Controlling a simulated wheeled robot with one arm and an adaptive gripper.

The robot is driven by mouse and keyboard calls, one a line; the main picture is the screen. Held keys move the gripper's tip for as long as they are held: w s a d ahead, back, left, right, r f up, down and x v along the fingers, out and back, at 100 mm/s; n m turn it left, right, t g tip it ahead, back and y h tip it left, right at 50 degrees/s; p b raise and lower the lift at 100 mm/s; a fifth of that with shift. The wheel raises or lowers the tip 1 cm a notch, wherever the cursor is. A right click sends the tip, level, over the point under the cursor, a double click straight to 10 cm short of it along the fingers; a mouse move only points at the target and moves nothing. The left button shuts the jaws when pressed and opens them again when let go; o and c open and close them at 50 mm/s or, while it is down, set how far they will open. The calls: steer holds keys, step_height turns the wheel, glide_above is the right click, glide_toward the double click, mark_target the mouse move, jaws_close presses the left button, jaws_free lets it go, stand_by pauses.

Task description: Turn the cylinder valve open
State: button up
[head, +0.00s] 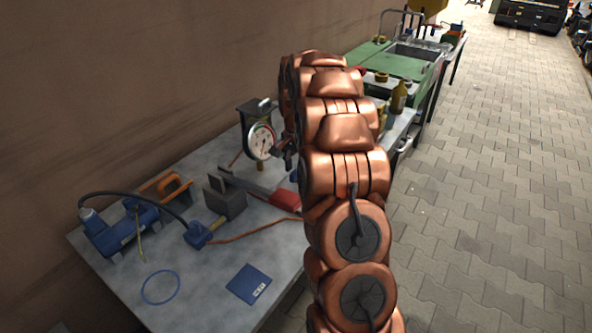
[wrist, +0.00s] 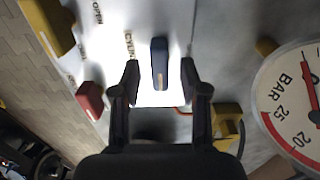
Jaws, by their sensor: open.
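A dark blue, narrow lever handle (wrist: 159,62) stands out from a bright panel (wrist: 185,25) in the wrist view. Panel lettering reads "OPEN" and part of a word starting "CYLIN". My gripper (wrist: 160,70) is open, with one dark finger on each side of the handle and a visible gap on both sides. I cannot tell how deep the handle reaches between the fingers. In the head view my gripper (head: 283,150) is small and dark beside the gauge, partly hidden by my copper-coloured arm. The handle is hidden there.
A round BAR gauge (wrist: 297,100) is close on the right in the wrist view; the head view shows it too (head: 262,141). A red knob (wrist: 90,100) and a yellow part (wrist: 228,125) flank the fingers. The grey bench (head: 210,290) holds a vice and blue tools.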

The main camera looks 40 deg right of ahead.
steer(key=shift+f, duration=0.9)
jaws_close()
